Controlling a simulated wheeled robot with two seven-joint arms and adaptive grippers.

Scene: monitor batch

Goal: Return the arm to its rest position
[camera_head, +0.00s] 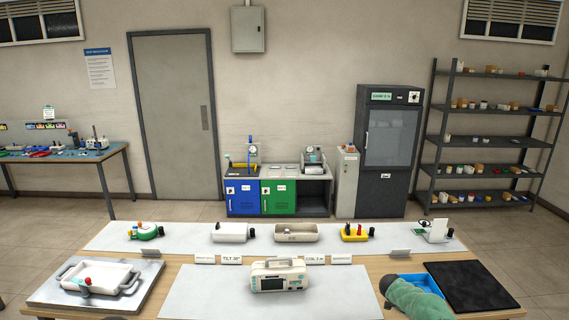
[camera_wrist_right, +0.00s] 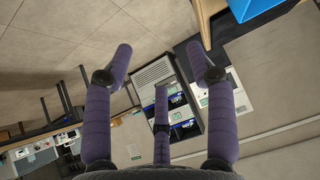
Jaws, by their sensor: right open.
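My right gripper (camera_wrist_right: 160,62) shows in the right wrist view with its purple fingers spread wide. It is open, with nothing between the fingers. Behind them are floor, wall and distant furniture. A wooden table edge (camera_wrist_right: 206,18) and a blue bin (camera_wrist_right: 255,8) are at the top right of that view, apart from the fingers. In the head view, a green rounded shape at the lower right covers part of the blue bin (camera_head: 419,281); I cannot tell which part of me it may be. My left gripper is not in view. A white monitor (camera_head: 279,276) stands on the front mat.
The front table holds a white tray (camera_head: 100,275) on a grey board at left and a black mat (camera_head: 472,285) at right. Several small devices line the rear mat (camera_head: 190,246). The front white mat (camera_head: 205,292) is clear around the monitor.

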